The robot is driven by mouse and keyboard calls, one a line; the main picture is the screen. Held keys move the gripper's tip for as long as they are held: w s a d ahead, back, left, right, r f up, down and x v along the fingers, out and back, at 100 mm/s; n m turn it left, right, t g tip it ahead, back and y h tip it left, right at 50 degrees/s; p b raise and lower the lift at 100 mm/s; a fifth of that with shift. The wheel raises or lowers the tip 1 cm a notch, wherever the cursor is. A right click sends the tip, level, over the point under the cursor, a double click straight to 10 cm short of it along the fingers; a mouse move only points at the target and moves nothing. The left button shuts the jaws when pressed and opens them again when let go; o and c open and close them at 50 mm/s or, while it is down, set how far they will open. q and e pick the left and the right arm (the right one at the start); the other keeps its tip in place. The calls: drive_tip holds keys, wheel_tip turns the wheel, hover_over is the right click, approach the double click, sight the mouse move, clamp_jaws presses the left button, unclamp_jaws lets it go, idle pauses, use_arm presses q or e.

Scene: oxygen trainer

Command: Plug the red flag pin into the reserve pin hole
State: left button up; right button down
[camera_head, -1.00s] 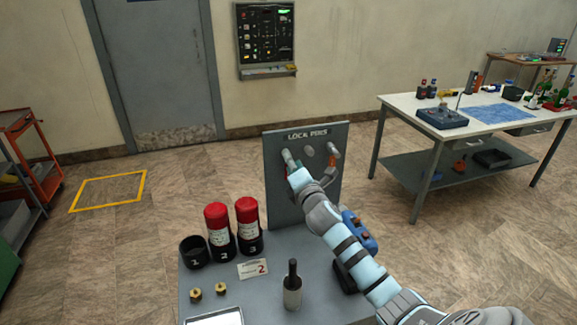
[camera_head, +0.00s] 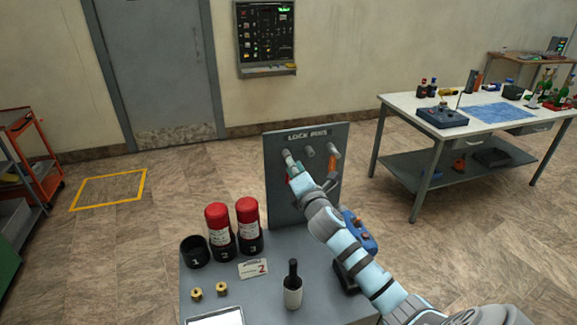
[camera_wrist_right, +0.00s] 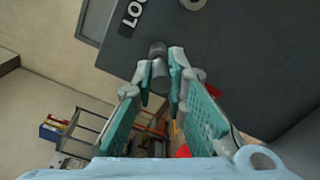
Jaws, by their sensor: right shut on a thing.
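The grey panel labelled LOCK PINS (camera_head: 280,215) stands upright at the back of the near table. Three grey round fittings line its upper part: the left one (camera_head: 287,156), the middle one (camera_head: 309,150) and the right one (camera_head: 333,149). My right gripper (camera_head: 292,169) is at the left fitting, shut on a grey pin (camera_wrist_right: 160,72) that shows between its fingertips in the right wrist view. An orange flag (camera_head: 333,163) hangs at the right fitting. Which hole is the reserve is unclear. My left gripper is out of view.
Red-topped cylinders (camera_head: 217,222) stand in numbered black holders on the near table (camera_head: 262,298). A blue device (camera_head: 358,232) stands right of the panel, behind my right arm.

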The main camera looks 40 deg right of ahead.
drive_tip(key=shift+p+v, duration=0.65)
drive_tip(key=shift+v, duration=1.85)
drive_tip(key=shift+r, duration=0.1)
